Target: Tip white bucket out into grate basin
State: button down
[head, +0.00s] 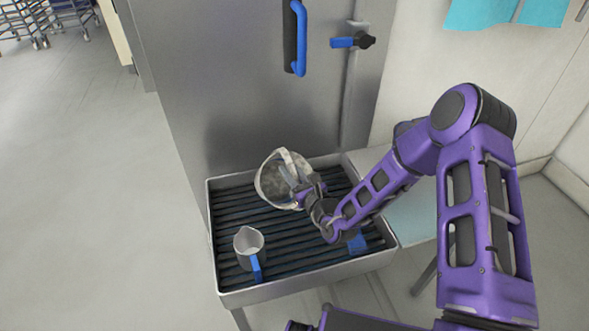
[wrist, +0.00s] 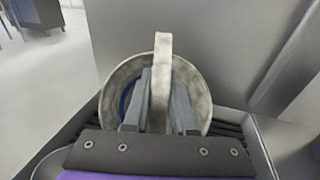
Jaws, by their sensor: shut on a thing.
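The white bucket (head: 270,184) is over the back part of the grate basin (head: 320,277) in the head view. It is tilted, with its mouth turned toward the camera; its inside looks greyish and mottled. My gripper (head: 297,183) is at the bucket's near right side. In the wrist view my gripper (wrist: 160,100) has its fingers on either side of the bucket's upright handle (wrist: 162,60), shut on it. The bucket's rim (wrist: 112,85) shows behind the fingers. I cannot tell whether the bucket touches the slats or whether anything is left inside.
A blue item (head: 357,243) lies near the basin's right side, partly hidden by my arm. A grey metal door (head: 230,80) with a blue handle rises directly behind the basin.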

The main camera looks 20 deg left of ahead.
jog(key=shift+w+a+r+g+h+b, duration=0.1)
jog(key=shift+w+a+r+g+h, duration=0.75)
jog(key=shift+r+g+h, duration=0.25)
jog(key=shift+w+a+r+g+h+b, duration=0.15)
jog(key=shift+w+a+r+g+h, duration=0.75)
jog(key=shift+r, duration=0.2)
jog(key=shift+w+a+r+g+h+b, duration=0.1)
jog(key=shift+w+a+r+g+h, duration=0.7)
jog(key=shift+r+g+h, duration=0.3)
